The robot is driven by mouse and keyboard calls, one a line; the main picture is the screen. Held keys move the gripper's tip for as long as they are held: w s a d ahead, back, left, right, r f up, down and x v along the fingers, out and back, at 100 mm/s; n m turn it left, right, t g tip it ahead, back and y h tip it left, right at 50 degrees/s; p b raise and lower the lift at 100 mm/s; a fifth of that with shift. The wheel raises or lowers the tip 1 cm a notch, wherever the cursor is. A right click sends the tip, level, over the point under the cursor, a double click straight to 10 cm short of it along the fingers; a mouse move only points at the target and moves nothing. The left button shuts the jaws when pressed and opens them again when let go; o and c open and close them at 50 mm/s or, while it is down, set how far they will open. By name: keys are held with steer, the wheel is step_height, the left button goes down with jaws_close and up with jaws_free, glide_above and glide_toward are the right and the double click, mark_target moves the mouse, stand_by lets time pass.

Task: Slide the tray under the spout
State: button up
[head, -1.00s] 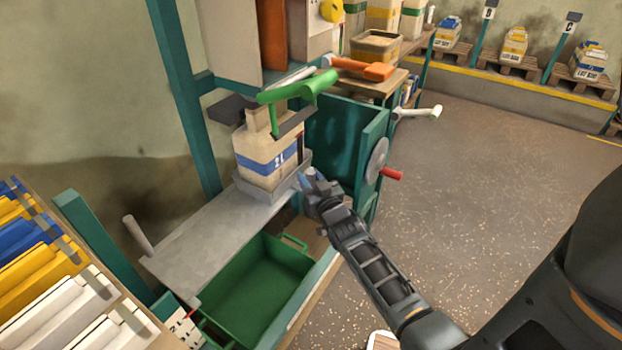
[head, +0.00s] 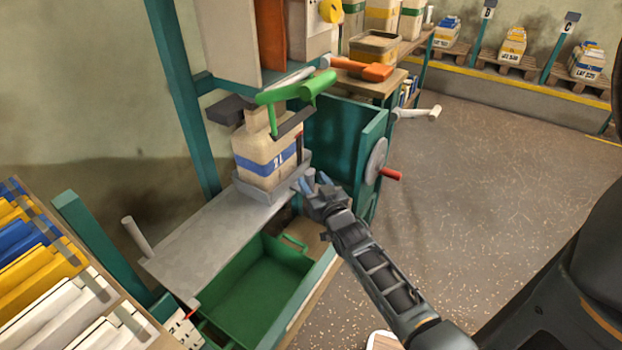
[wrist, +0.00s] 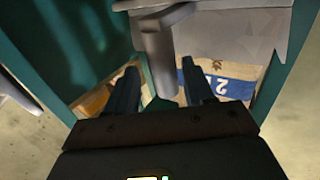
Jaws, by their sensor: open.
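A green tray (head: 250,290) sits low in the frame, below and in front of a grey shelf plate (head: 205,240). A bag marked 2 L (head: 268,158) stands in a shallow grey pan (head: 268,192) at the plate's right end. I cannot make out the spout clearly. My gripper (head: 314,182) is open beside the pan's right side, above and right of the tray. In the wrist view, a grey cylindrical piece (wrist: 160,65) shows beyond the parted fingers, with the bag's blue band (wrist: 232,85) to its right. I see nothing held.
A teal panel (head: 345,140) with a grey disc (head: 376,160) and red handle (head: 392,175) stands right of the bag. A teal post (head: 180,95) rises at the left. Stacked bags (head: 30,250) fill the lower left. The floor at right (head: 490,200) is clear.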

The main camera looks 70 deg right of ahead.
steer(key=v, duration=0.5)
steer(key=shift+s+a, duration=0.2)
steer(key=shift+s, duration=0.05)
steer(key=s+a+r+n+t+y+p, duration=0.1)
steer(key=s+a+r+n+y+p, duration=0.15)
steer(key=a, duration=0.55)
steer(key=s+a+r+n+t+y+p, duration=0.1)
steer(key=s+a+r+y+p, duration=0.1)
steer(key=a+r, duration=0.35)
steer(key=s+a+r+n+t+y+p, duration=0.1)
steer(key=s+a+r+n+y+p, duration=0.15)
steer(key=a, duration=0.75)
steer(key=s+a+r+n+y+p, duration=0.1)
steer(key=s+a+r+y, duration=0.2)
steer(key=a+r, duration=0.3)
steer(key=s+a+r+n+y+p, duration=0.2)
steer(key=s+a+r, duration=0.4)
steer(key=r, duration=0.4)
steer(key=shift+s+a+y+p, duration=0.2)
steer(key=shift+a+y+p, duration=0.1)
steer(key=shift+y, duration=0.3)
